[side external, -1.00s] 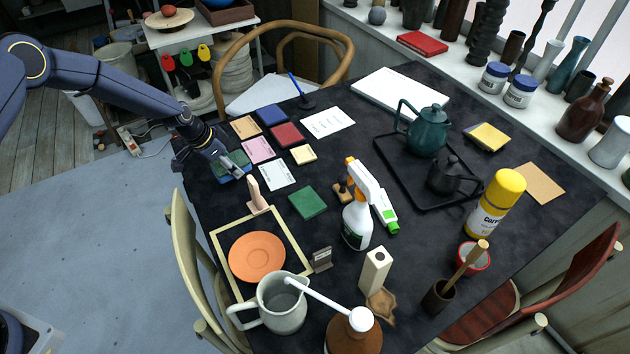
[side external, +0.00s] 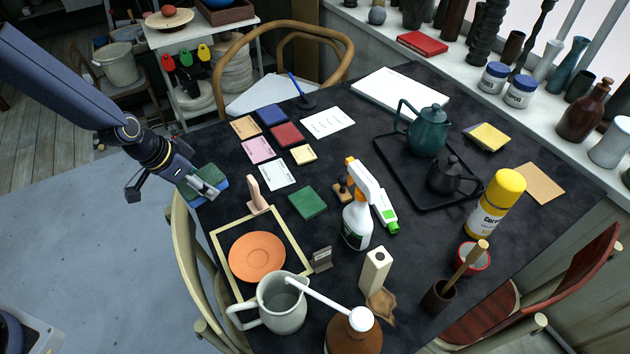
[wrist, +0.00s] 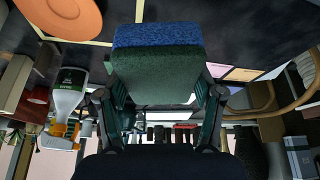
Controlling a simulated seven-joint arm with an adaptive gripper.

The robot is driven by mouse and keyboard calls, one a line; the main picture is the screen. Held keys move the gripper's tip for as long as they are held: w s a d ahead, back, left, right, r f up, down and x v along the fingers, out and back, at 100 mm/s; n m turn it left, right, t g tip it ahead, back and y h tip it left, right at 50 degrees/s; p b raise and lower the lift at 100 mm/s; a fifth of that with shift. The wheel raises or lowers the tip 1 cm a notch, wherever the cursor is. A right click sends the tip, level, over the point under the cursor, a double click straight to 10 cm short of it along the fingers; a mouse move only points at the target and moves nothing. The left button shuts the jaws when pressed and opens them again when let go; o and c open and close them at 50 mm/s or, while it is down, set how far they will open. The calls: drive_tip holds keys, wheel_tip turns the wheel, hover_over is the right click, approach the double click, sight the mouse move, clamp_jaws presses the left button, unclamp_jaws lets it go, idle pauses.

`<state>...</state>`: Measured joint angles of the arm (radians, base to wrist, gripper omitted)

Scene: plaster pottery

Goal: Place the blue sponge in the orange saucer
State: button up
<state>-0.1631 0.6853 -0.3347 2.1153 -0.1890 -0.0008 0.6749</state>
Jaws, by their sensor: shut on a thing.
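The sponge has a blue layer and a dark green layer. In the side external view the sponge (side external: 212,178) is in my gripper (side external: 203,184), at the left edge of the dark table. In the wrist view the sponge (wrist: 157,62) fills the space between the fingers of my gripper (wrist: 157,90), which is shut on it. The orange saucer (side external: 257,257) lies flat and empty inside a pale wooden frame, below and right of my gripper in the side external view. Part of the saucer (wrist: 62,14) shows at the wrist view's upper left.
The pale frame (side external: 224,240) surrounds the saucer. A grey pitcher (side external: 283,305) stands just below it, and a pink upright piece (side external: 256,196) stands above it. A spray bottle (side external: 356,222) and a small grey block (side external: 322,259) are to the right. A chair (side external: 184,250) stands at the left edge.

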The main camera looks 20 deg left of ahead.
drive_tip(key=s+d+f+m, duration=0.1)
drive_tip(key=s+d, duration=0.3)
drive_tip(key=d, duration=0.3)
drive_tip(key=s+d+f+m, duration=0.1)
drive_tip(key=s+d+m, duration=0.15)
drive_tip(key=d, duration=0.45)
hover_over(265, 256)
drive_tip(key=s+a, duration=0.1)
drive_tip(key=shift+n+g+h, duration=0.3)
drive_tip(key=shift+n+g, duration=0.05)
drive_tip(key=shift+g, duration=0.05)
drive_tip(key=f, duration=0.7)
drive_tip(key=shift+s+a+f, duration=0.15)
drive_tip(key=shift+s, duration=0.05)
drive_tip(key=shift+f, duration=0.2)
drive_tip(key=shift+f, duration=0.15)
drive_tip(key=shift+f, duration=0.1)
drive_tip(key=o, duration=0.7)
